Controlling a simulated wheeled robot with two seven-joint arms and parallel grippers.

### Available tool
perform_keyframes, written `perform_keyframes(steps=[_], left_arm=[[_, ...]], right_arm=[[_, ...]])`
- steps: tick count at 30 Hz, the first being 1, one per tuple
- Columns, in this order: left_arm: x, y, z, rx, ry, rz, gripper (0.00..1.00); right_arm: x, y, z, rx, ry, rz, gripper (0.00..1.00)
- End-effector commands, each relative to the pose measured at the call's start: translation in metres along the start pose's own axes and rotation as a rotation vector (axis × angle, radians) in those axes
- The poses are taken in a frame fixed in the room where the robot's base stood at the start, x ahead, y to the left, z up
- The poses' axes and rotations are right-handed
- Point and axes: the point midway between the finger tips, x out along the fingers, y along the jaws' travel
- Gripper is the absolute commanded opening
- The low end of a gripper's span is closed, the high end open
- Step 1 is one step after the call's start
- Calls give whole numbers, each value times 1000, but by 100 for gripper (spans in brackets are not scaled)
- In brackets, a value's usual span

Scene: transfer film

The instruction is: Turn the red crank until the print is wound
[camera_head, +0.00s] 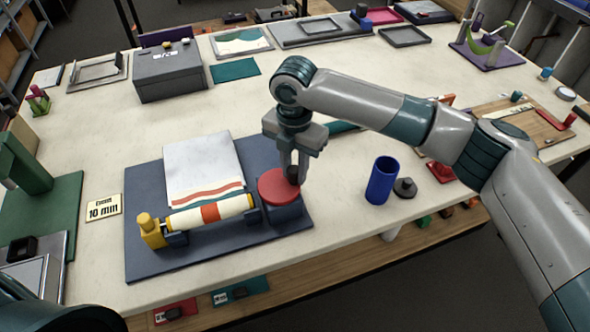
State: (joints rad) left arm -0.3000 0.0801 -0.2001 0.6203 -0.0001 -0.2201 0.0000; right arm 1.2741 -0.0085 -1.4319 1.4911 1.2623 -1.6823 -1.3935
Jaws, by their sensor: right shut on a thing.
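The red crank (273,186) is a round red disc with a dark knob (293,174) near its right edge. It sits at the right end of a roller (209,213) on a dark blue base board (150,262). The roller carries a cream band with an orange-red patch and has a yellow block (150,232) at its left end. The white print (201,160), with red and teal wavy stripes, lies flat behind the roller and reaches down to it. My right gripper (292,172) points down and is shut on the dark knob. My left gripper is not in view.
A blue cylinder (381,180) and a dark knobbed disc (405,188) stand right of the board. A "10 mm" card (104,207) lies at its left. A grey box (171,72) stands behind. The table between is mostly clear.

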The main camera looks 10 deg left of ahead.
Motion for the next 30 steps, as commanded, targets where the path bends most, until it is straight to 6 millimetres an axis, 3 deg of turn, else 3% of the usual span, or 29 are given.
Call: perform_keyframes(steps=[12, 13, 15, 30], left_arm=[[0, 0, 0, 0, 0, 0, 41], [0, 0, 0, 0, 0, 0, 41], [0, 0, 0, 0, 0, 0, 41], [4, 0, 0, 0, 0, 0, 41]], right_arm=[[-2, 1, 1, -8, -2, 3, 0], [-2, 1, 1, -8, -2, 3, 27], [-2, 1, 1, -8, -2, 2, 41], [-8, 1, 1, -9, -1, 2, 41]])
